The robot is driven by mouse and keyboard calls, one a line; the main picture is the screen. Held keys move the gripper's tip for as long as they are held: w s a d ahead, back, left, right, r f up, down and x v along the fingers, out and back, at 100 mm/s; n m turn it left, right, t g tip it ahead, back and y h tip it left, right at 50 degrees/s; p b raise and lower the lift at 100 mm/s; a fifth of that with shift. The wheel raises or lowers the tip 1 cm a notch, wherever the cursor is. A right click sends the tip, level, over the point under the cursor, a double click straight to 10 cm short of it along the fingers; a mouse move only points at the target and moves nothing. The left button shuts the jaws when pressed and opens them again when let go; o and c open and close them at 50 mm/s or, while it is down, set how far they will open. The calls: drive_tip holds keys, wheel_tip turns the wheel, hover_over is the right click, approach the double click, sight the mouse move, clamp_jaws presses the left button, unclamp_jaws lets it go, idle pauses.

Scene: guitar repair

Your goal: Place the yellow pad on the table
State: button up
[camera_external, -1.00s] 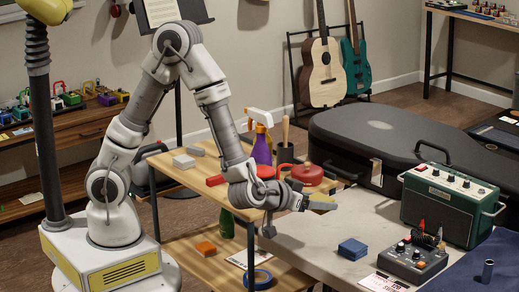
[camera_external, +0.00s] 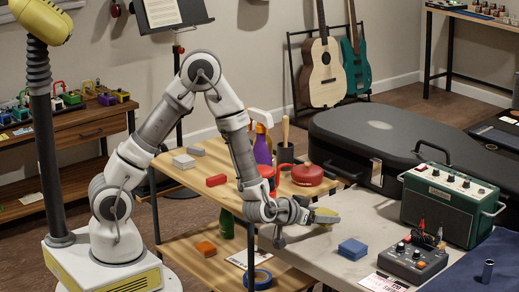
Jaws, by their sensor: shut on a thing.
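My gripper (camera_external: 330,219) is shut on the yellow pad (camera_external: 324,211), which shows as a small patch between and above the fingers. The gripper is over the near left part of the light grey table (camera_external: 385,214), just right of the wooden shelf unit. The fingers hide much of the pad. Whether the pad touches the tabletop is hard to tell.
A blue block (camera_external: 352,249) lies on the table to the right of my gripper. A grey pedal box (camera_external: 412,262), a green amplifier (camera_external: 450,205) and a black guitar case (camera_external: 385,140) stand farther right and behind. A red round container (camera_external: 307,175) sits on the shelf unit (camera_external: 180,176).

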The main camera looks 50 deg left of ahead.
drive_tip(key=shift+f, duration=0.9)
drive_tip(key=shift+f, duration=0.1)
drive_tip(key=shift+f+b, duration=0.2)
drive_tip(key=shift+b, duration=0.2)
drive_tip(key=o, duration=1.2)
drive_tip(key=shift+r, duration=0.1)
drive_tip(key=shift+o, duration=0.2)
